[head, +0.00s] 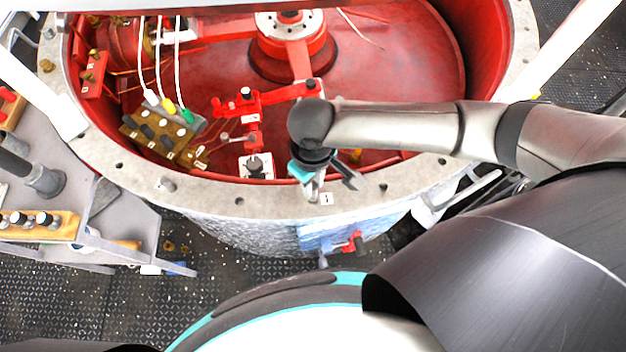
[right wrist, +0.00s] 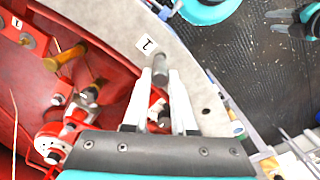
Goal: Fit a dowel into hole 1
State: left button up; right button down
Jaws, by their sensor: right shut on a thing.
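My right gripper (head: 317,191) is over the near part of the grey flange (head: 215,198), beside the label "1" (head: 326,199). In the right wrist view its two pale fingers (right wrist: 160,80) are shut on a short grey dowel (right wrist: 160,66). The dowel is close to the label "1" (right wrist: 146,44) in that view. Hole 1 itself is not visible; the gripper and dowel cover that spot. I cannot tell whether the dowel's end is above the flange, touching it or in the hole. My left gripper is not seen in the head view.
An open hole (head: 383,188) shows to the right. Inside the red vessel are a red linkage (head: 250,100) and a brass block with cables (head: 160,130). A side bench with a wooden rack (head: 40,233) stands left.

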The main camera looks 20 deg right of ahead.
jog(key=shift+f+b, duration=0.5)
jog(key=shift+f, duration=1.25)
dwell(1.0)
jog(key=c, duration=0.6)
grip_release()
jog(key=shift+c, duration=0.2)
jog(key=shift+r, duration=0.1)
notch_tip(320, 180, up, 15)
jog(key=p, duration=0.3)
jog(key=shift+s, duration=0.1)
